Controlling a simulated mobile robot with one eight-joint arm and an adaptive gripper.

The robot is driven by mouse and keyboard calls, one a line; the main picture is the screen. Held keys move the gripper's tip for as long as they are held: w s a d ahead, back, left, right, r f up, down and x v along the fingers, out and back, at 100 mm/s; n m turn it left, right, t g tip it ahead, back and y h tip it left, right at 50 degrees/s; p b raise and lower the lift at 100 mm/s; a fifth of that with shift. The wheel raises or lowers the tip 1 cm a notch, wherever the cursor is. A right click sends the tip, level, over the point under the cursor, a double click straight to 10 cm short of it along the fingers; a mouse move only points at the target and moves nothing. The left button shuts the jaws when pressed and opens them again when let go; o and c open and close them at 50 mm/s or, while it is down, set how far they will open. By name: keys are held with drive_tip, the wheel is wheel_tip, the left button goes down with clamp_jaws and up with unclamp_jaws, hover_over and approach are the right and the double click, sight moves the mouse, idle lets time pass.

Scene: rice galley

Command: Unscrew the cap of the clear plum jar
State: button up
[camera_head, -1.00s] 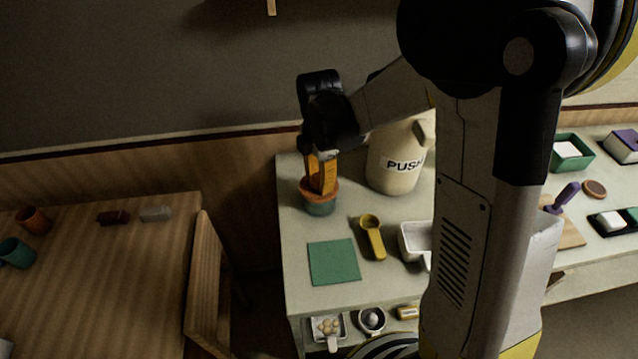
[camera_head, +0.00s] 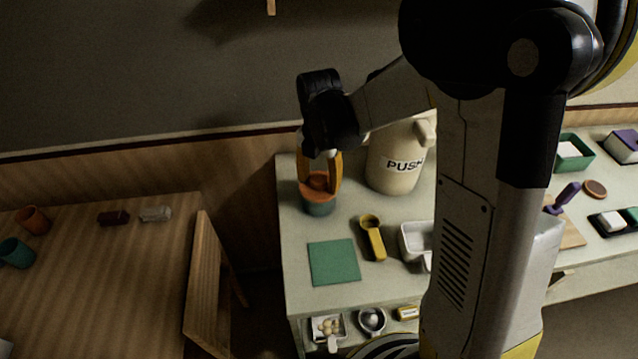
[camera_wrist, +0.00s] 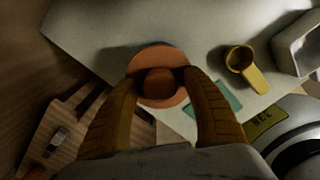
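The plum jar (camera_head: 320,208) stands upright at the back left of the pale counter. Its body looks teal-green, and an orange-brown cap (camera_head: 318,183) sits on top. In the wrist view the cap (camera_wrist: 160,52) shows from above as a round disc with a raised knob in the middle. My gripper (camera_head: 320,186) points down over the jar, its two orange fingers on opposite sides of the cap. In the wrist view the fingertips (camera_wrist: 159,74) flank the knob; whether they press on the cap is not clear. The jar's body is hidden under the cap there.
A large cream dispenser marked PUSH (camera_head: 396,160) stands close to the jar's right. A yellow scoop (camera_head: 375,242), a green mat (camera_head: 334,262) and a white tub (camera_head: 413,241) lie in front. A wooden table (camera_head: 110,280) stands at left.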

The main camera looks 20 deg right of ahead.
sight(319, 178)
wheel_tip(319, 178, up, 12)
idle(0.5)
idle(0.4)
